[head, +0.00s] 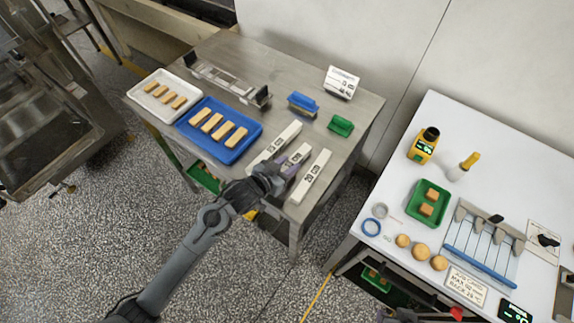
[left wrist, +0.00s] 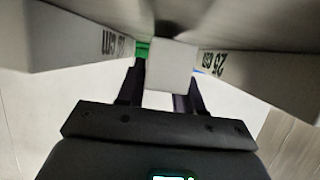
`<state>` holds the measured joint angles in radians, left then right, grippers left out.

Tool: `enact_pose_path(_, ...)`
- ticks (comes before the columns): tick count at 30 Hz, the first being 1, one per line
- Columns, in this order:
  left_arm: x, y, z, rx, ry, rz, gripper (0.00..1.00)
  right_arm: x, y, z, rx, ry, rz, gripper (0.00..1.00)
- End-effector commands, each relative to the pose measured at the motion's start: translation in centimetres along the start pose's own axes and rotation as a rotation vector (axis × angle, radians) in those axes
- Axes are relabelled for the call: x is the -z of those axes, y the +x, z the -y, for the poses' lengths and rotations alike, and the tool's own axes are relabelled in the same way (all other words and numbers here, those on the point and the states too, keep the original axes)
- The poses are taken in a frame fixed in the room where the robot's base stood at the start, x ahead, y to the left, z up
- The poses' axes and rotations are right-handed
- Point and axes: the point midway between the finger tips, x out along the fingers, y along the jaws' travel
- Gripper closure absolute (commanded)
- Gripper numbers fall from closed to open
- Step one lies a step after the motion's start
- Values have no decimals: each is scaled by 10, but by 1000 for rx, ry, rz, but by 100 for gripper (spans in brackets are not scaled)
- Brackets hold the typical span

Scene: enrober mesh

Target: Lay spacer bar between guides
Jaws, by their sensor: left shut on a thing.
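My left gripper (head: 288,168) is shut on a pale spacer bar (head: 299,153) near the front edge of the steel table. In the left wrist view the bar's pale end (left wrist: 172,66) shows between the dark fingers. The bar lies lengthwise between two long white labelled guides, the left guide (head: 268,148) and the right guide (head: 310,177), roughly parallel to both. In the left wrist view the guides (left wrist: 70,42) and (left wrist: 250,75) stand on either side of it. I cannot tell whether the bar touches the table. A dark shape with red parts (head: 420,315) at the bottom edge may be my right gripper.
On the steel table (head: 250,55) are a white tray (head: 148,84) and a blue tray (head: 243,149) with biscuit bars, a metal rail fixture, a blue block (head: 301,103), a green block (head: 341,125) and a sign (head: 342,82). A white table (head: 470,130) with other items stands to the right.

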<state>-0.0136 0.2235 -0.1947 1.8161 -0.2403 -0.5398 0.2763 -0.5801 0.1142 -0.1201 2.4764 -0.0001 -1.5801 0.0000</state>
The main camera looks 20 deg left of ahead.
Motion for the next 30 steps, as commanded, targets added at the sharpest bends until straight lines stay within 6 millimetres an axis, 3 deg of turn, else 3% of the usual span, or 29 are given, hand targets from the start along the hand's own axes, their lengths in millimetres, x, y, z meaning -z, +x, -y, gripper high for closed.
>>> enact_pose_path(14,-6,3,0,1,0,-3,97,1,-4,-2,-5,-7,-3,57)
enact_pose_path(15,-6,3,0,1,0,-3,60,1,-4,-2,-6,-8,-3,57)
enact_pose_path(19,-6,3,0,1,0,-3,40,1,-4,-2,-8,-10,-2,57)
enact_pose_path(30,-7,3,0,1,0,-3,39,0,-1,-2,-6,-8,-2,57)
